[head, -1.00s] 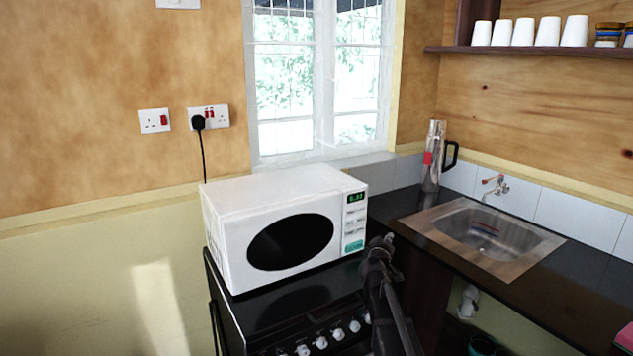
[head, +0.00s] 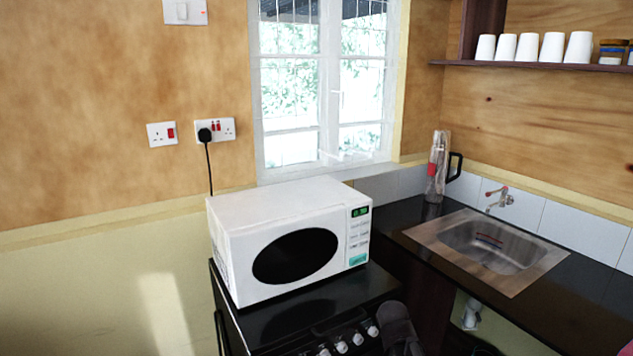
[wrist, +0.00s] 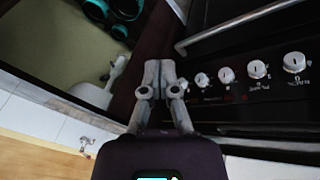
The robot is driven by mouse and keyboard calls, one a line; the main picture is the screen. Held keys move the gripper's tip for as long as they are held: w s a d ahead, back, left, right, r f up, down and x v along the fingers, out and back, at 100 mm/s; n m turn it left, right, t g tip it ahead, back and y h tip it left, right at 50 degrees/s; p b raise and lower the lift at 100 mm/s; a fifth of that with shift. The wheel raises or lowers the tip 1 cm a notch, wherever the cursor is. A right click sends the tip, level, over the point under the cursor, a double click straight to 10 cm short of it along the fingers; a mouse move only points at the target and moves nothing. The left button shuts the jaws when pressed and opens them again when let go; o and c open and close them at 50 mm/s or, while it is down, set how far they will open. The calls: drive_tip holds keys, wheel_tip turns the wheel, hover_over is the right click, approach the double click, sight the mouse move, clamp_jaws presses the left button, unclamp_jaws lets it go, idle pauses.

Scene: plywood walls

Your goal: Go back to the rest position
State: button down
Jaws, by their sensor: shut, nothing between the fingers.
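My gripper (wrist: 158,82) shows in the wrist view with its two fingers together and nothing between them. It points at the dark front of the stove and cupboard, next to the row of white knobs (wrist: 258,69). In the head view only a dark part of my arm shows at the bottom, right of the stove knobs. The gripper's fingertips are not visible there.
A white microwave (head: 290,240) stands on the black stove (head: 300,322). To its right are the black counter (head: 590,290), a steel sink (head: 490,245) and a flask (head: 437,165). White cups (head: 530,47) line a shelf (head: 560,66).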

drive_tip(key=s+a+n+g+y, duration=0.1)
drive_tip(key=s+a+g+y, duration=0.1)
drive_tip(key=s+a, duration=0.3)
drive_tip(key=shift+s+a+f+y+p, duration=0.25)
drive_tip(key=shift+s+y, duration=0.45)
drive_tip(key=shift+s, duration=0.5)
drive_tip(key=shift+w+r, duration=0.1)
